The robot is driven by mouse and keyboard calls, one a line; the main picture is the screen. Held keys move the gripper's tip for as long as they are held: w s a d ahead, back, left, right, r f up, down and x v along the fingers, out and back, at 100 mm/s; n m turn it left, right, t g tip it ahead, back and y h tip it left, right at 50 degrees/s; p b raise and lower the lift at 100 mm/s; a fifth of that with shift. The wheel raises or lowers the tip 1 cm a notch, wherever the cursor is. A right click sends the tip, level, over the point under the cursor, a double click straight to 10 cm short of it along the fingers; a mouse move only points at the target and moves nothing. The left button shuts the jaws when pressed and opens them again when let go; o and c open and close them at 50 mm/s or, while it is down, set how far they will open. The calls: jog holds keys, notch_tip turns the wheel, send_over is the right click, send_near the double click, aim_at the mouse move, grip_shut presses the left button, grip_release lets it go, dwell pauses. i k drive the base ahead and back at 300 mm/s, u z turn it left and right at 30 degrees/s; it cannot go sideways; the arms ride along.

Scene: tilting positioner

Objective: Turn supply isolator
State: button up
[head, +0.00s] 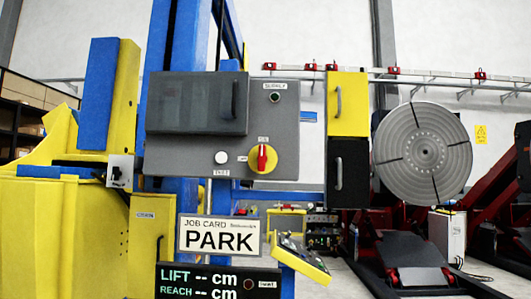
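The supply isolator (263,158) is a rotary switch with a red handle on a yellow round plate. It sits at the lower right of a grey control panel (285,125), left of the picture's middle. Its handle stands upright, toward a small label above it. Another small label lies at its left; both are too small to read surely. A dark round lamp (275,97) labelled SUPPLY is at the panel's top right. A white round button or lamp (221,157) is left of the isolator. My gripper does not show, and nothing covers the isolator.
A dark box with a handle (197,103) covers the panel's upper left. A yellow box (347,90) and black box (347,180) with handles stand right of the panel. A PARK card (219,236) and LIFT/REACH display (218,281) are below. A round slotted plate (440,130) is at right.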

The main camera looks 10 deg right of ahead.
aim_at(262, 158)
jog(key=k, duration=0.9)
jog(key=z, duration=0.4)
jog(key=i, duration=1.05)
jog(key=z, duration=0.25)
jog(key=i, duration=1.3)
jog(key=u, duration=0.4)
